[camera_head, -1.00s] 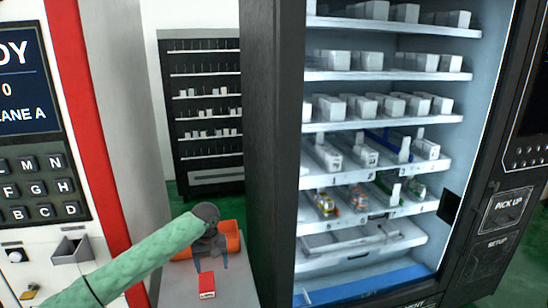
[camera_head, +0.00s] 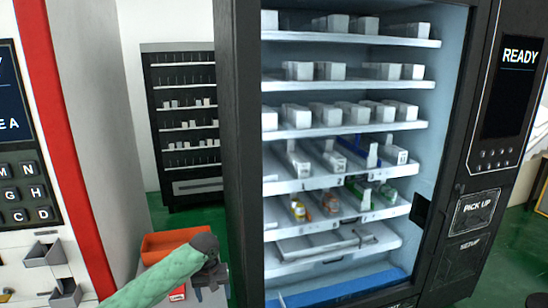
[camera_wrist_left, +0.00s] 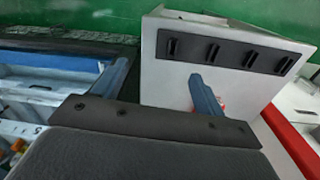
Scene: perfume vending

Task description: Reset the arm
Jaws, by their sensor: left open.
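My left arm, in a green sleeve, comes in from the bottom left of the head view. Its left gripper (camera_head: 212,280) hangs down past the dark wrist, near the white counter beside the vending machine. In the left wrist view its two blue-grey fingers (camera_wrist_left: 158,84) stand wide apart with nothing between them. A red box (camera_head: 177,293) lies on the counter, partly hidden behind my arm. A bit of red shows behind one finger in the wrist view, too small to identify. My right gripper is not in view.
An orange bin (camera_head: 160,246) is behind my left wrist. The open vending machine (camera_head: 229,170) with stocked shelves stands close to the right. A red and white keypad machine (camera_head: 65,140) is at the left. A dark shelf rack (camera_head: 146,120) stands at the back.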

